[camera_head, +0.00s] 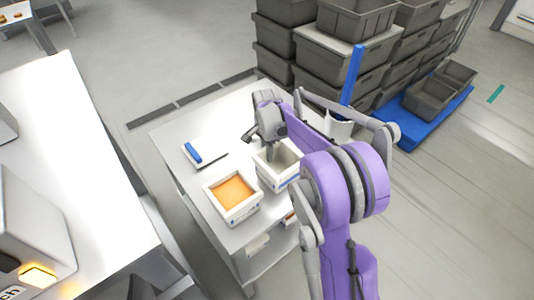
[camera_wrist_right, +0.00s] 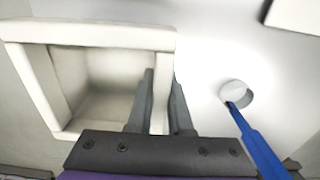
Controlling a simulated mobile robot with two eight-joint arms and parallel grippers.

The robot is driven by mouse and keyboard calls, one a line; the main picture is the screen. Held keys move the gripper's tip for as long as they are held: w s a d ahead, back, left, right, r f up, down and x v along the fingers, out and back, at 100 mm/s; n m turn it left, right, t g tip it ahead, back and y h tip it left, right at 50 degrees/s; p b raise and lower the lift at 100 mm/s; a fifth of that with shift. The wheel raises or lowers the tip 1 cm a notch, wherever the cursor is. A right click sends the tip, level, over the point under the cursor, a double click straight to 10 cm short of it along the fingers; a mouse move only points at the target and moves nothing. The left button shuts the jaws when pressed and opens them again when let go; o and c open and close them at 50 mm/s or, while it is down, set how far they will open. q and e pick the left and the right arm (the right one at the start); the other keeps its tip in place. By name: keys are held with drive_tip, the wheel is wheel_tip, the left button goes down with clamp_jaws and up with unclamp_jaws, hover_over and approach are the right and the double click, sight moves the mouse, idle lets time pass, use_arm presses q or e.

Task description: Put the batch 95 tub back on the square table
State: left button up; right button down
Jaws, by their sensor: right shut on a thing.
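My right gripper (camera_head: 268,150) is shut on one wall of an empty white square tub (camera_head: 268,180). In the right wrist view my gripper (camera_wrist_right: 162,88) has one finger inside the tub (camera_wrist_right: 110,36) and one outside its right wall. The tub is at or just above a white table (camera_head: 175,134); I cannot tell whether it touches. A second white tub (camera_head: 248,207) with orange filling stands on the table, nearer to me. Both tubs have small labels, too small to read, so I cannot tell which is batch 95. My left gripper is out of view.
A blue-handled item (camera_head: 193,152) lies on the table's left part. A white cup-like thing (camera_head: 338,127) stands behind my right arm. Stacked grey crates (camera_head: 335,55) are beyond the table. A long white counter (camera_head: 75,150) runs along the left.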

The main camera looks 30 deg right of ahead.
drive_tip(key=shift+f, duration=0.1)
drive_tip(key=c, duration=0.8)
unclamp_jaws()
drive_tip(key=shift+c, duration=0.2)
